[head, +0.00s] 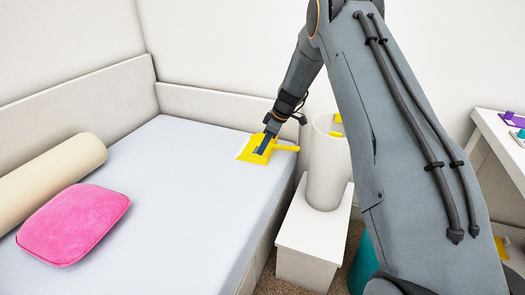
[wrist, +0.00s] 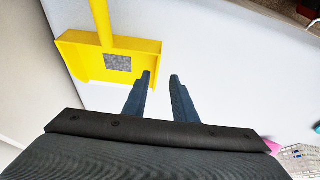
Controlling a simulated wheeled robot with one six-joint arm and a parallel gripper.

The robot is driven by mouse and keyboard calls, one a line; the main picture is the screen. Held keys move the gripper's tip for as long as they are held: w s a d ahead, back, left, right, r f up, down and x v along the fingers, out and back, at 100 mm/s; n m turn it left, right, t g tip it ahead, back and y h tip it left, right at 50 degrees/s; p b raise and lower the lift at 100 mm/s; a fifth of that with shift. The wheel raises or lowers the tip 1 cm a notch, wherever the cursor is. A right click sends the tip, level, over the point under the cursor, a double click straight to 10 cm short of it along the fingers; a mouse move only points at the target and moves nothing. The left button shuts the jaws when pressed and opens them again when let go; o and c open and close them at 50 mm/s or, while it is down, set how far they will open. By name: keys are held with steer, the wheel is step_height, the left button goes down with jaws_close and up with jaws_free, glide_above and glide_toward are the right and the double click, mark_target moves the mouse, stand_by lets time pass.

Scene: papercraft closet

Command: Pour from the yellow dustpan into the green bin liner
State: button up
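The yellow dustpan (head: 247,155) lies on the far right corner of the bed, its handle pointing right. In the wrist view the dustpan (wrist: 85,62) has a grey speckled square patch (wrist: 118,63) in its pan. My gripper (head: 262,150) is over the dustpan in the head view. In the wrist view my gripper (wrist: 162,76) has its two fingers apart with nothing between them, beside the pan's edge; I cannot tell whether they touch it. I make out no green bin liner for sure. A teal object (head: 363,265) on the floor is mostly hidden by my arm.
A white cylinder (head: 327,175) with something yellow at its top stands on a white box (head: 305,240) beside the bed (head: 190,190). A pink cushion (head: 73,222) and a cream bolster (head: 50,180) lie at left. A white desk (head: 500,140) is at right.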

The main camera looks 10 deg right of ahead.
steer(key=x, duration=0.6)
steer(key=shift+w+f+b, duration=0.3)
steer(key=shift+w, duration=0.1)
steer(key=shift+c, duration=0.4)
jaws_close()
